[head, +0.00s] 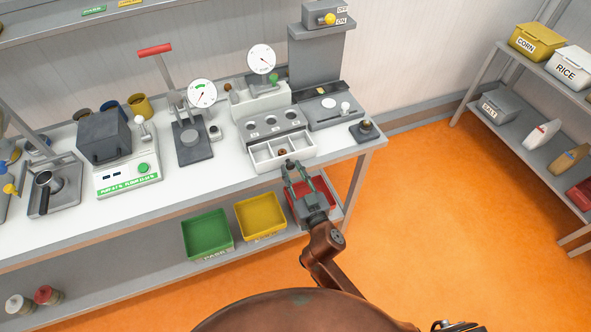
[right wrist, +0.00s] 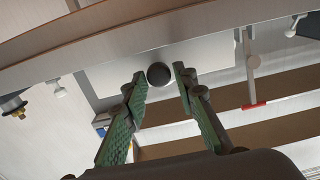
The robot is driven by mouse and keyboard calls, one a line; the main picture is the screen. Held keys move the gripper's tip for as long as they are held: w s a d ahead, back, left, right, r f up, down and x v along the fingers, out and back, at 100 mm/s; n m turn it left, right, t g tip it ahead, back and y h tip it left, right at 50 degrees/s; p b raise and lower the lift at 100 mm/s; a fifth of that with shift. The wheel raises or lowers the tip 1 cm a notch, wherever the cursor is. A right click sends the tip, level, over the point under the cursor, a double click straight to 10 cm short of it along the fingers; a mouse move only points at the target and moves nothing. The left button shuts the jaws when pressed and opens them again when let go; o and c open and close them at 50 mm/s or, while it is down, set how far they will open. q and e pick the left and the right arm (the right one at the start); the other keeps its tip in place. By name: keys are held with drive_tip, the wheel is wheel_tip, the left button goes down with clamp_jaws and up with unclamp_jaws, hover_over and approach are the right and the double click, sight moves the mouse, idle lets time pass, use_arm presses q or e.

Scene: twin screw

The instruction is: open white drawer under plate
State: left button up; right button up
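The white drawer (head: 263,154) sits at the table's front edge under the grey plate (head: 272,126) with round holes. Its open-topped compartments show in front of the plate, with a small brown item in one, so it is at least partly out. My right gripper (head: 291,165) is at the drawer's front, reaching up from below right. In the right wrist view its two green-padded fingers (right wrist: 159,82) are apart. A dark round knob (right wrist: 159,75) shows between the fingertips; I cannot tell whether they touch it. My left gripper is not in view.
A green bin (head: 207,234), a yellow bin (head: 261,216) and a red bin (head: 322,204) stand below the tabletop. A white scale (head: 127,175) and a lever press (head: 190,140) are left of the drawer. The orange floor is clear at right.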

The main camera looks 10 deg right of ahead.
drive_tip(key=shift+o, duration=1.2)
drive_tip(key=shift+s+d, duration=0.15)
drive_tip(key=shift+s, duration=0.1)
drive_tip(key=s+d, duration=0.2)
drive_tip(key=s, duration=0.9)
drive_tip(key=shift+s, duration=0.15)
